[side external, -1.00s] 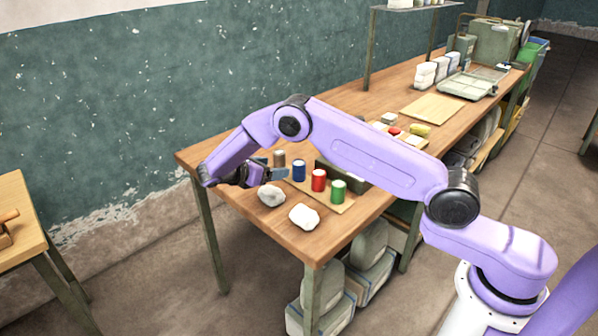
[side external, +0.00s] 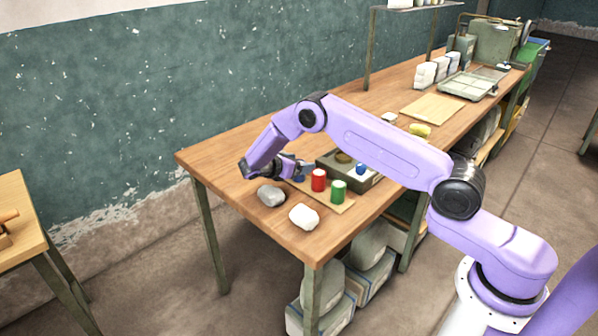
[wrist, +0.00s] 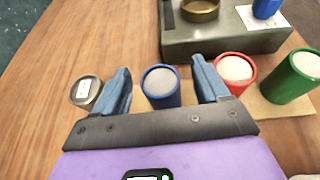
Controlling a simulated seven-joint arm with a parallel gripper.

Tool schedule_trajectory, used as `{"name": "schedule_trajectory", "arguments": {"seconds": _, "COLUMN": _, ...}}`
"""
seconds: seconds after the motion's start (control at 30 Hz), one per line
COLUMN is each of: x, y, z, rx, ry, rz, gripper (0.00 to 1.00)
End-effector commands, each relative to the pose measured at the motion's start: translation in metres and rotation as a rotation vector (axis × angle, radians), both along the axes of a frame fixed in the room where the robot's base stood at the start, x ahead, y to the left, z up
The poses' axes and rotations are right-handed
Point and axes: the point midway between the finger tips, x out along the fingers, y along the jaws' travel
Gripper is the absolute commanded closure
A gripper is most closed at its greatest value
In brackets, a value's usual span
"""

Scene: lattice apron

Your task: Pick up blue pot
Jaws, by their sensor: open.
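The blue pot (wrist: 160,88) is a small upright cylinder with a pale top. In the wrist view it stands between the two blue fingers of my gripper (wrist: 162,85), which are open with a gap on each side of it. In the side view the blue pot (side external: 299,179) is mostly hidden behind my gripper (side external: 296,168). A red pot (side external: 318,180) and a green pot (side external: 338,191) stand in a row to its right. In the wrist view the red pot (wrist: 236,70) is close beside my right finger. A grey metal pot (wrist: 86,91) stands just left of my left finger.
A grey-green case (side external: 365,181) with a brass ring and a small blue object on top stands behind the row. The pots stand on a light board (wrist: 266,112). A grey lump (side external: 271,195) and a white lump (side external: 304,216) lie near the table's front edge.

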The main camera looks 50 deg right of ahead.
Motion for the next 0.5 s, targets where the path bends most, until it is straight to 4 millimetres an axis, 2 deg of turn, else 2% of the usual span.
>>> {"name": "schedule_trajectory", "arguments": {"seconds": 0.13, "x": 0.001, "y": -0.018, "z": -0.008, "rx": 0.0, "ry": 0.0, "rz": -0.001, "gripper": 0.26}}
{"name": "schedule_trajectory", "arguments": {"seconds": 0.37, "x": 0.001, "y": -0.022, "z": -0.009, "rx": 0.0, "ry": 0.0, "rz": 0.001, "gripper": 0.26}}
{"name": "schedule_trajectory", "arguments": {"seconds": 0.4, "x": 0.001, "y": -0.022, "z": -0.009, "rx": 0.0, "ry": -0.001, "rz": 0.001, "gripper": 0.29}}
{"name": "schedule_trajectory", "arguments": {"seconds": 0.47, "x": 0.001, "y": -0.021, "z": -0.009, "rx": 0.0, "ry": -0.001, "rz": 0.001, "gripper": 0.49}}
{"name": "schedule_trajectory", "arguments": {"seconds": 0.5, "x": 0.001, "y": -0.021, "z": -0.009, "rx": 0.0, "ry": -0.001, "rz": 0.001, "gripper": 0.62}}
